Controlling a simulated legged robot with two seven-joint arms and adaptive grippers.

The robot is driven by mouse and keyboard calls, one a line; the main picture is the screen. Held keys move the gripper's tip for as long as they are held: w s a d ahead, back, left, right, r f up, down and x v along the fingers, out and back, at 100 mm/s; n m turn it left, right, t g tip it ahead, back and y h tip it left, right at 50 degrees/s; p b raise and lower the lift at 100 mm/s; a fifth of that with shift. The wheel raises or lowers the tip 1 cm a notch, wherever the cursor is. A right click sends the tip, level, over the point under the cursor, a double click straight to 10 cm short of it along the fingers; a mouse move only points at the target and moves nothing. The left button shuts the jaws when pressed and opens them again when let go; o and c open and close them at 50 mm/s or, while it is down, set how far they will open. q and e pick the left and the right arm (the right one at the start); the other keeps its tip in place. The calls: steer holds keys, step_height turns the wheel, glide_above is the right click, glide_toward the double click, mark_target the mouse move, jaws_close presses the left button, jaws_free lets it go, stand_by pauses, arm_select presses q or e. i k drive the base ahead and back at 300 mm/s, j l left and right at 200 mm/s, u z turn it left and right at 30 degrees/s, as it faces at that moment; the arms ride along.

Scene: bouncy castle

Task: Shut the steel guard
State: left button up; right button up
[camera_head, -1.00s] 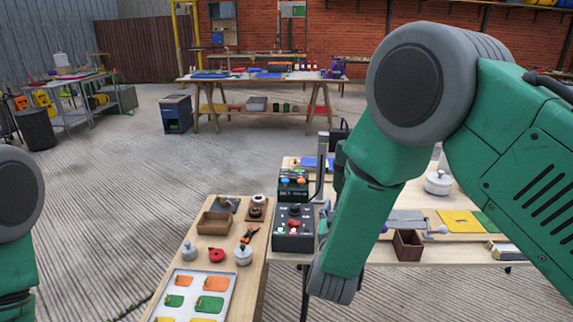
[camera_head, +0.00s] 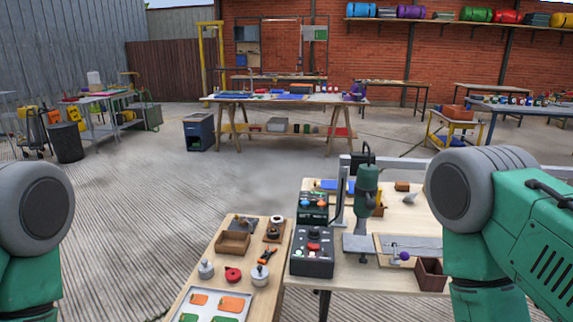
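No part is clearly marked as the steel guard. A flat grey metal plate (camera_head: 418,243) lies on a wooden board at the front of the right bench, with a purple-knobbed clamp or handle (camera_head: 404,256) at its front edge. It may be the guard, but I cannot tell. Left of it stands a green drill-press-like machine (camera_head: 367,185) with a grey base (camera_head: 357,243). An upright steel post (camera_head: 342,190) stands beside it. My two arms show only at the left and right edges. Both grippers are out of view below the picture.
A dark control box (camera_head: 312,262) with a red button and a teal box (camera_head: 312,208) stand left of the machine. A brown bin (camera_head: 429,274) sits close to my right arm. A narrow left bench (camera_head: 208,292) holds a wooden tray, pots and coloured pieces. Open floor lies further left.

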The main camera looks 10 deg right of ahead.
mark_target(363, 260)
steer(key=k+l+z, duration=0.25)
steer(key=k, duration=0.15)
steer(key=k+l+z, duration=0.2)
steer(key=i+z, duration=0.2)
steer(key=z, duration=0.15)
steer(key=i+j+z, duration=0.1)
steer(key=z, duration=0.25)
steer(key=i+j+z, duration=0.15)
steer(key=z, duration=0.2)
steer(key=i, duration=0.1)
